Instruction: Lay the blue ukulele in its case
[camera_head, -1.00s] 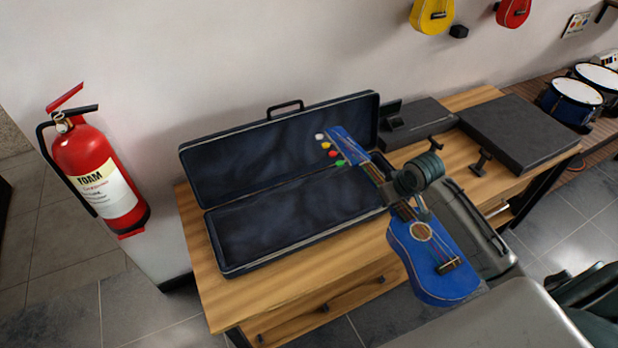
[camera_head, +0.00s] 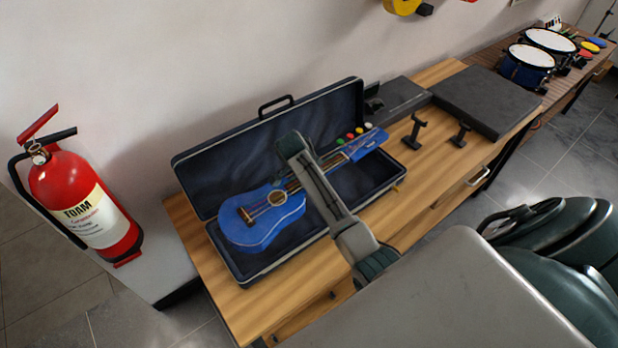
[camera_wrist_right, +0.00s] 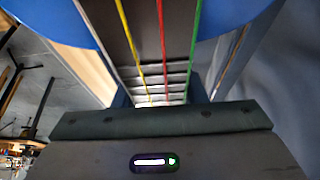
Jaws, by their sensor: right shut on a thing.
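The blue ukulele (camera_head: 262,216) is over the open case (camera_head: 240,272) in the head view. Its body is above the left part of the base, strings facing up. Its head (camera_head: 367,146), with coloured pegs, reaches over the right end of the case. My right gripper (camera_head: 312,178) is shut on the neck; my own arm hides the fingertips in the head view. The neck and strings run between the fingers in the right wrist view (camera_wrist_right: 160,98). I cannot tell whether the body touches the lining. The case lid (camera_head: 215,168) stands open against the wall side. My left gripper is out of view.
The case lies on a wooden bench (camera_head: 213,285). Small black stands (camera_head: 413,131) and a flat dark case (camera_head: 488,100) are to the right, with drums (camera_head: 527,65) beyond. A red fire extinguisher (camera_head: 85,200) stands at the left.

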